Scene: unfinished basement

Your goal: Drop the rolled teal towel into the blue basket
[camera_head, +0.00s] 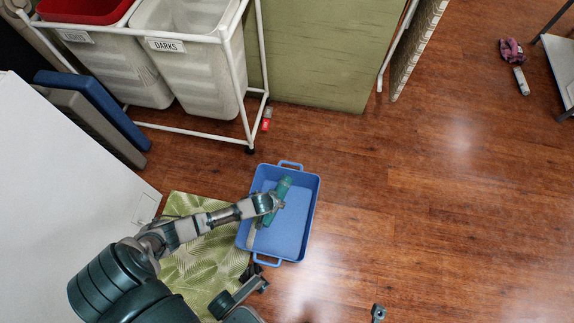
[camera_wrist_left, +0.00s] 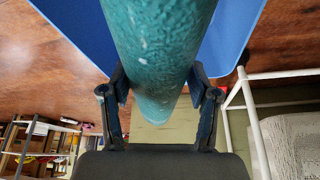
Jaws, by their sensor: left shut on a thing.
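The rolled teal towel (camera_head: 283,187) is in my left gripper (camera_head: 276,202), over the inside of the blue basket (camera_head: 298,225). In the left wrist view, the towel (camera_wrist_left: 157,45) runs between the two fingers of my left gripper (camera_wrist_left: 158,90), which are shut on its sides. The blue basket (camera_wrist_left: 232,35) shows behind the towel there. The basket stands on the wood floor with a handle at each end. I cannot tell whether the towel touches the basket floor.
A green patterned mat (camera_head: 205,265) lies left of the basket. A white-framed laundry sorter (camera_head: 246,105) with labelled bins stands behind it, beside a green panel (camera_head: 325,60). A white surface (camera_head: 70,170) is at left.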

